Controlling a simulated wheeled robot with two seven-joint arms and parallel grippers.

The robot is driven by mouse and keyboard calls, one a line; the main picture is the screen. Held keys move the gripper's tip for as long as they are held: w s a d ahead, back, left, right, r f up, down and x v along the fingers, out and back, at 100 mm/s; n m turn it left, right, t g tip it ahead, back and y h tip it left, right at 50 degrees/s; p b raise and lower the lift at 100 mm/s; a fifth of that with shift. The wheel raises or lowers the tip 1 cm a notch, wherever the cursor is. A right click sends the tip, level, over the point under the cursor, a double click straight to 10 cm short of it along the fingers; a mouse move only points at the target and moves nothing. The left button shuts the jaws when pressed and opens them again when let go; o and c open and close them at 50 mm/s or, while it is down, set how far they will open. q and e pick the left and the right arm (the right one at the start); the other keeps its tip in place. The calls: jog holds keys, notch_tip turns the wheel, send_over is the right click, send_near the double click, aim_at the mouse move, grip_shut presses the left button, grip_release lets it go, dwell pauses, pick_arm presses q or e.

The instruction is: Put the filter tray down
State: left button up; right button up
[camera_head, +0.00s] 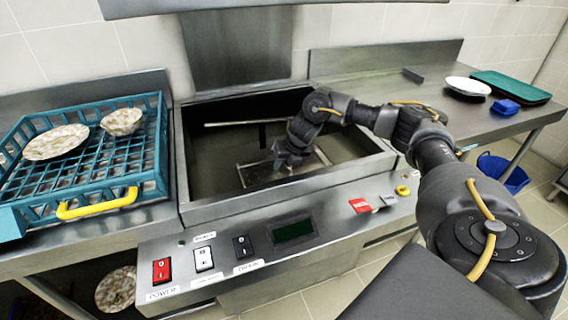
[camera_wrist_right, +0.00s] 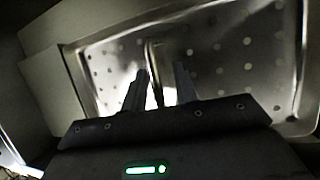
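The filter tray (camera_head: 262,172) is a flat metal tray low inside the open well of the machine, partly hidden by my right gripper. In the right wrist view the tray (camera_wrist_right: 235,55) fills the upper part, with a perforated bottom, a raised rim and a thin upright handle (camera_wrist_right: 154,62) in its middle. My right gripper (camera_head: 287,160) reaches down into the well over the tray. In the wrist view its fingers (camera_wrist_right: 161,72) stand apart on either side of the handle, with a gap visible at the right finger. My left gripper is not in view.
The machine's well (camera_head: 222,152) has steel rims close around my right arm. A teal dish rack (camera_head: 100,165) with a plate and a bowl stands left. A white plate (camera_head: 468,86), teal trays (camera_head: 510,86) and a blue item (camera_head: 505,106) are on the right counter.

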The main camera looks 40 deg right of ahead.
jog(key=shift+s+r, duration=0.15)
jog(key=shift+r, duration=0.45)
jog(key=p+v, duration=0.1)
jog(key=v, duration=1)
